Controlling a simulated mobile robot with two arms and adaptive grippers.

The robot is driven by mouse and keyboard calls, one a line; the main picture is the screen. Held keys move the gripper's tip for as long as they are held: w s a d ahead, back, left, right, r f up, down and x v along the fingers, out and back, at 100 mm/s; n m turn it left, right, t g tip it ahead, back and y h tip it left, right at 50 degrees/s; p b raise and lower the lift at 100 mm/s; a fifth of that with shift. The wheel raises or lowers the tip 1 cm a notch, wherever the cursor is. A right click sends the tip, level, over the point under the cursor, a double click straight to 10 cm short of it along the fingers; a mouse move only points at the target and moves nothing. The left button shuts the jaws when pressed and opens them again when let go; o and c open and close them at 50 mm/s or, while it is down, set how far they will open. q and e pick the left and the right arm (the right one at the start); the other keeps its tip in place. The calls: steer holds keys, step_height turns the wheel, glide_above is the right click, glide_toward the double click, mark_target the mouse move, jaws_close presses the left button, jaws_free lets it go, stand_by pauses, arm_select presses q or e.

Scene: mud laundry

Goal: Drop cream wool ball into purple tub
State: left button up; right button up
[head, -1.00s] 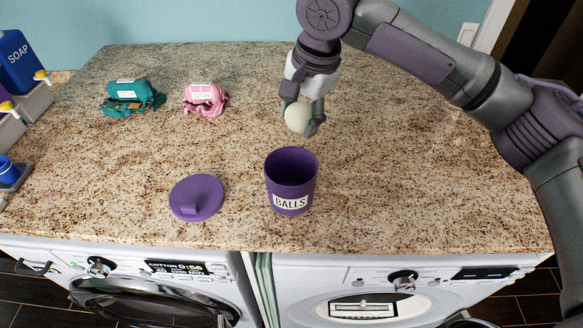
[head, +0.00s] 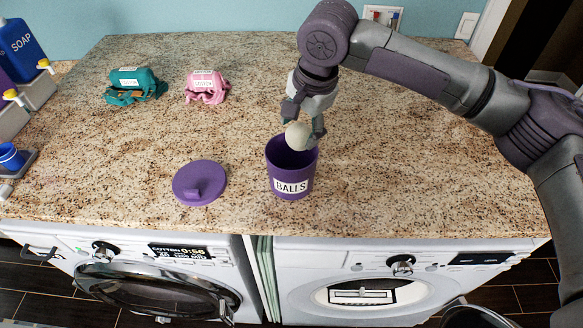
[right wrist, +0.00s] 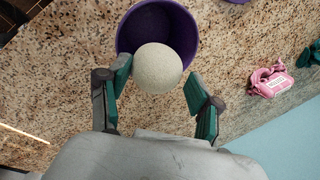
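The cream wool ball (head: 297,136) is held between the fingertips of my right gripper (head: 302,132). In the right wrist view the ball (right wrist: 157,68) sits between the two green-padded fingers (right wrist: 160,85) and overlaps the tub's opening. The purple tub (head: 291,184), labelled BALLS, stands upright and open on the counter. In the head view the ball covers part of its back rim. In the right wrist view the tub (right wrist: 125,35) shows its dark inside, partly hidden by the ball. My left gripper is in neither view.
A purple lid (head: 199,182) lies on the granite counter (head: 130,150) left of the tub. A teal cloth bundle (head: 135,86) and a pink one (head: 206,87) lie farther back. Soap dispensers (head: 22,52) stand at the left. The counter's front edge is close to the tub.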

steer(key=shift+o, duration=1.1)
steer(key=shift+w+f, duration=0.1)
steer(key=shift+w, duration=0.1)
steer(key=v, duration=1.2)
steer(key=shift+f, duration=0.1)
